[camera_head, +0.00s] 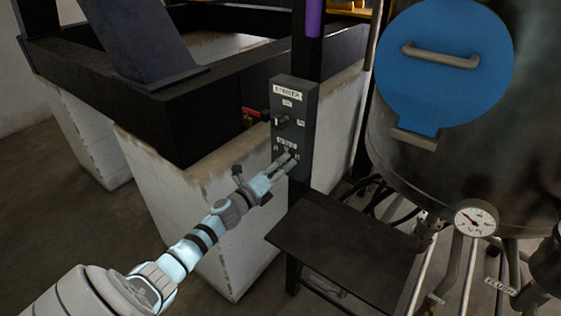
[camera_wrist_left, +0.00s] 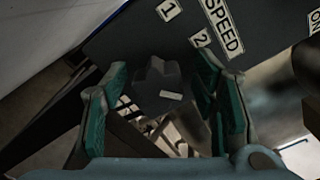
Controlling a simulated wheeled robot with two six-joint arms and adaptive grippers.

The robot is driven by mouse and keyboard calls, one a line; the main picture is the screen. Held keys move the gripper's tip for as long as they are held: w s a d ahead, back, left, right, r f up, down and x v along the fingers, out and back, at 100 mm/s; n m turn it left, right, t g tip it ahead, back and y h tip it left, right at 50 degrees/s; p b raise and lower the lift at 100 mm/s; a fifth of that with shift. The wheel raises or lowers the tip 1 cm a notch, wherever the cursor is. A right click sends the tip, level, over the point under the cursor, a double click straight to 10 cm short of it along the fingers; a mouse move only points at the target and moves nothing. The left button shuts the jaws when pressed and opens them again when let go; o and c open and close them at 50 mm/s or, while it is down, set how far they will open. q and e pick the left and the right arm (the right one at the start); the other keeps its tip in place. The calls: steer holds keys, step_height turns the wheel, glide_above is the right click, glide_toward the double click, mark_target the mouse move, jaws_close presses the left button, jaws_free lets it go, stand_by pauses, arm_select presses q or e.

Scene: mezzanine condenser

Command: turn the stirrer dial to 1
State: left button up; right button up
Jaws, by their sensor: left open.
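The grey control panel (camera_head: 293,100) stands on a dark post, with a "STIRRER" label at its top. The lower dial, under the "SPEED" label, is a dark lobed knob (camera_wrist_left: 158,85) with a small white mark on it. The numbers 1 and 2 show on the panel beside it; a third is not seen in the left wrist view. I cannot tell which number the mark points to. My left gripper (camera_head: 285,161) is open at the panel's lower part, and its green-padded fingers (camera_wrist_left: 160,79) are on both sides of the knob, apparently apart from it. My right gripper is out of view.
An upper knob (camera_head: 281,120) sits on the same panel, and a red handle (camera_head: 251,112) is left of it. A dark shelf (camera_head: 345,255) lies below the panel. A steel tank (camera_head: 470,165) with a blue lid and gauge stands at the right.

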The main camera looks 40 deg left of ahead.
arm_select(q)
steer(key=c, duration=1.2)
steer(key=shift+n, duration=0.3)
steer(key=n+p, duration=0.1)
steer(key=n, duration=0.3)
steer(key=n+p, duration=0.2)
steer(key=n, duration=0.4)
steer(key=shift+r+p, duration=0.1)
steer(key=shift+p, duration=0.2)
steer(key=n+p, duration=0.2)
steer(key=n, duration=0.3)
steer(key=shift+n+p, duration=0.6)
steer(key=shift+n, duration=1.6)
